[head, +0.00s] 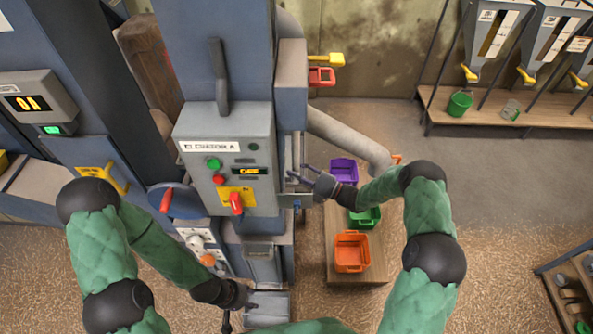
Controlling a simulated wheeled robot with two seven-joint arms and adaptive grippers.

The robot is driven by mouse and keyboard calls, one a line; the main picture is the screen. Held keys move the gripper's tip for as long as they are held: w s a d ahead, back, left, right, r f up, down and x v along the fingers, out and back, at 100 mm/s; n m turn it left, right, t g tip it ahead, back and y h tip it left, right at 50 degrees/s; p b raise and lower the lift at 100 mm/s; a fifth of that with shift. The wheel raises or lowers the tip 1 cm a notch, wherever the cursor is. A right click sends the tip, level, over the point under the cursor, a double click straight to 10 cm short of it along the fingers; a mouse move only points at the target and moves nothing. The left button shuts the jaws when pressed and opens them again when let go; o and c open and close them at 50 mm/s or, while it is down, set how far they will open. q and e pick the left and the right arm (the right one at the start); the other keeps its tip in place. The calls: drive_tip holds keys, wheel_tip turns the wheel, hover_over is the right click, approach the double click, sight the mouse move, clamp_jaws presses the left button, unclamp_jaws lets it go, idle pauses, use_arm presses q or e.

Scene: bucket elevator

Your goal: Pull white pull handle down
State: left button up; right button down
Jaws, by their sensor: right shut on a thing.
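The white pull handle (296,153) shows as a pale upright bar on the right side of the grey elevator column, partly hidden by my fingers. My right gripper (298,175) reaches it from the right and is shut on it at its lower part. The exact contact is small and hard to see. My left gripper (240,314) is low at the column's foot, beside a grey box (270,306). Its fingers look spread and hold nothing that I can see.
The control box (225,150) with buttons and a red switch (236,203) faces me. Purple (344,169), green (365,217) and orange (352,252) bins stand on a wooden bench at right. A slanted pipe (345,135) runs behind my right gripper. Hoppers (495,35) stand at the back right.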

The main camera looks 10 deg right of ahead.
drive_tip(key=shift+s+a+f, duration=0.35)
drive_tip(key=shift+f, duration=0.15)
drive_tip(key=c, duration=0.7)
unclamp_jaws()
drive_tip(key=shift+c, duration=0.2)
drive_tip(key=shift+r, duration=0.1)
drive_tip(key=shift+w+d, duration=0.1)
drive_tip(key=shift+d, duration=0.05)
drive_tip(key=shift+d, duration=0.1)
drive_tip(key=shift+d, duration=0.2)
drive_tip(key=v, duration=1.1)
drive_tip(key=shift+s, duration=0.35)
drive_tip(key=shift+r, duration=0.15)
